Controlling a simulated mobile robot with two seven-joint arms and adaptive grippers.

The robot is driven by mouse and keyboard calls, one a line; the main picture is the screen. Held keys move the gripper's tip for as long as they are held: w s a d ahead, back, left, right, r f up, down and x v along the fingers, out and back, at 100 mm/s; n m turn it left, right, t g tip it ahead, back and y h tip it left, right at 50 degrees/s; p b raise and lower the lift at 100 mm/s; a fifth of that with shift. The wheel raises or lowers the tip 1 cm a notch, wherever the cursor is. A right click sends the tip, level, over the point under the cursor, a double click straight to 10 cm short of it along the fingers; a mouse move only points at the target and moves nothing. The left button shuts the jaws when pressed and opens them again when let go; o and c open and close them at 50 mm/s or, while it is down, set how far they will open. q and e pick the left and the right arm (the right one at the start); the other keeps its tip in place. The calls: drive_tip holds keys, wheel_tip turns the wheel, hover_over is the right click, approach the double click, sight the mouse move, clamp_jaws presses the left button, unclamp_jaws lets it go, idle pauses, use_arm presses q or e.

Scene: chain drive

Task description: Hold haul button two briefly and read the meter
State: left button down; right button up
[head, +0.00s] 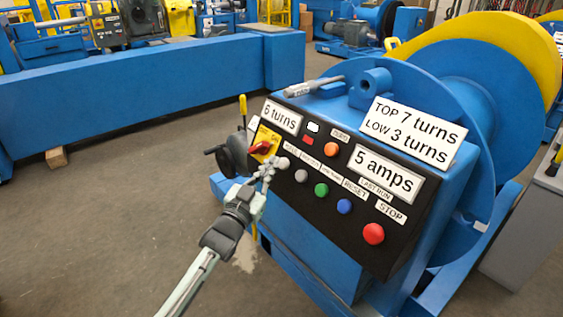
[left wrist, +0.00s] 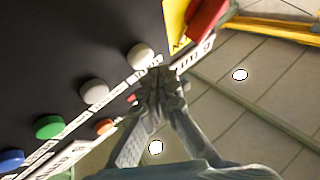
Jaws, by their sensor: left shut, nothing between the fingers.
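The black control panel (head: 335,220) carries a row of round buttons: white (head: 281,163), grey (head: 301,176), green (head: 321,189), blue (head: 344,206) and a larger red one (head: 373,233) labelled STOP. The small labels by the first three are too blurred to tell which is haul two. The meter display (head: 385,174) reads "5 amps"; another display (head: 281,117) reads "6 turns". My left gripper (head: 268,172) is shut and empty, just left of the white button. In the left wrist view its fingertips (left wrist: 161,82) are beside the white button (left wrist: 142,55); contact cannot be told. My right gripper is out of view.
A red rotary switch on a yellow plate (head: 264,143) is close above my left gripper. An orange lamp (head: 332,149) is above the button row. A sign (head: 417,130) reads "TOP 7 turns LOW 3 turns". The blue drum (head: 480,100) stands behind; open floor (head: 120,180) lies left.

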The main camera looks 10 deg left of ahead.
use_arm(q)
drive_tip(key=s+a+r+p, duration=0.1)
drive_tip(key=p, duration=0.1)
drive_tip(key=s+a+r+p, duration=0.1)
drive_tip(key=s+p, duration=0.1)
drive_tip(key=shift+s+a+r, duration=0.1)
drive_tip(key=shift+s+a, duration=0.15)
drive_tip(key=shift+a, duration=0.15)
